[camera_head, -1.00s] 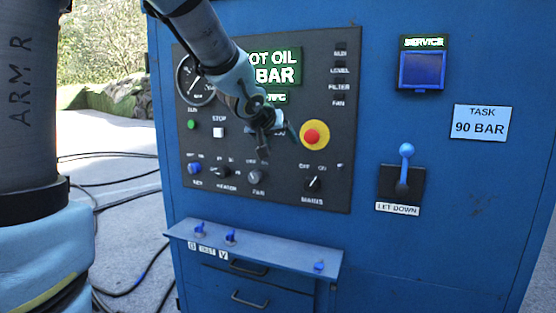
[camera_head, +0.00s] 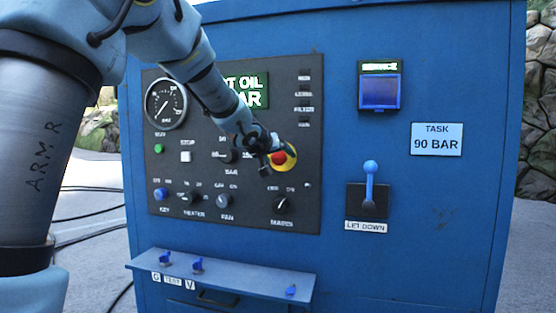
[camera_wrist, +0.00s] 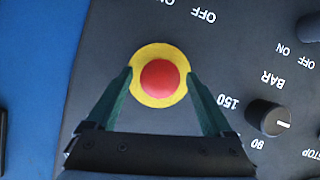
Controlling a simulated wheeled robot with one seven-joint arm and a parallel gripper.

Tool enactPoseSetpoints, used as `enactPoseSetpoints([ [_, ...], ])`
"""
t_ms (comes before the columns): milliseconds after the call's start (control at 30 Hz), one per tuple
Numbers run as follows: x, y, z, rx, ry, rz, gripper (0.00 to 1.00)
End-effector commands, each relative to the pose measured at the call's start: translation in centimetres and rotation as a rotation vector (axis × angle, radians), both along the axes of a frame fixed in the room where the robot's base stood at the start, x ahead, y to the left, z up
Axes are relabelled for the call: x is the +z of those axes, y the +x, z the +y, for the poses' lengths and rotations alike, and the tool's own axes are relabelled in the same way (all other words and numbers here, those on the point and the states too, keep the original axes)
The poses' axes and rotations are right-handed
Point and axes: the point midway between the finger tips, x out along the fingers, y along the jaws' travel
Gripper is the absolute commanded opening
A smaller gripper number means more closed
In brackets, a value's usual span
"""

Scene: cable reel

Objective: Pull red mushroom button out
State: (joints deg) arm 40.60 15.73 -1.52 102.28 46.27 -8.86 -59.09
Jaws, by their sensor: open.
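The red mushroom button (camera_head: 278,158) sits on a yellow round plate at the right side of the black control panel (camera_head: 305,215). My gripper (camera_head: 270,160) is in front of the panel at the button and covers part of it in the head view. In the wrist view the red button (camera_wrist: 160,79) lies between the two green fingertips of my gripper (camera_wrist: 159,80), which are apart on either side of it, over the yellow plate (camera_wrist: 160,47). I cannot tell whether the fingers touch the button.
The BAR knob (camera_wrist: 268,118) is close to my gripper. A mains switch (camera_head: 284,203) is below the button. A blue let-down lever (camera_head: 370,180) stands to the right. A shelf (camera_head: 230,278) with small blue keys juts out below the panel.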

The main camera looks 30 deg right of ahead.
Motion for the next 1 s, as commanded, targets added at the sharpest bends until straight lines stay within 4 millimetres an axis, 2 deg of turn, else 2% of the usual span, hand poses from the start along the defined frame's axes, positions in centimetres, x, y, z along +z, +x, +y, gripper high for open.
enactPoseSetpoints([
  [333, -0.19, 0.26, -0.28, 0.001, 0.001, 0.001, 0.85],
  [1000, -0.18, 0.24, -0.25, 0.001, 0.0, 0.0, 0.1],
])
